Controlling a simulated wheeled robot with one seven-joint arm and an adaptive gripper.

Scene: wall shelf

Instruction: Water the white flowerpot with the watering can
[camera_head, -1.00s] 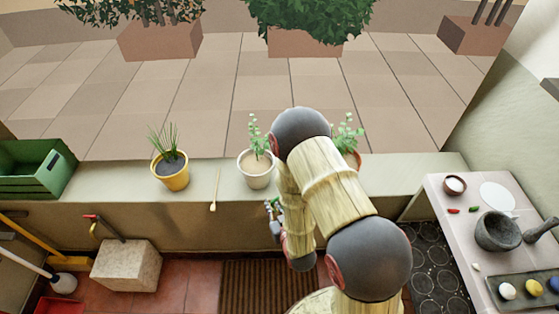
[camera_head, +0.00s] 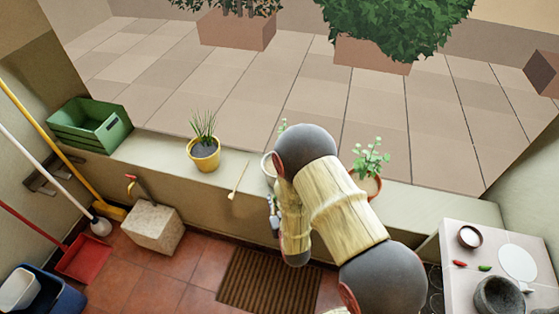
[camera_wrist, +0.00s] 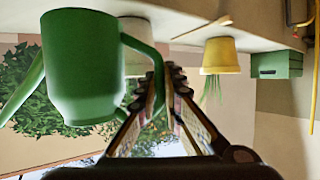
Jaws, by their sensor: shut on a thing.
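The white flowerpot (camera_head: 267,165) stands on the ledge with a small green plant. My arm covers most of it in the head view. In the upside-down wrist view, the pot (camera_wrist: 137,62) shows partly behind the can's handle. The green watering can (camera_wrist: 82,70) fills the left of the wrist view, with its spout pointing left. My gripper (camera_wrist: 168,82) is shut on the can's handle. In the head view my gripper (camera_head: 274,212) is small beside the ledge's front, and the can is hidden behind my arm.
A yellow pot (camera_head: 204,155), a wooden stick (camera_head: 238,180) and a terracotta pot (camera_head: 371,185) share the ledge (camera_head: 160,150). A green crate (camera_head: 90,125) is at its left end. A side table (camera_head: 470,275) with a mortar (camera_head: 497,297) stands right. A stone block (camera_head: 152,228) is below the ledge.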

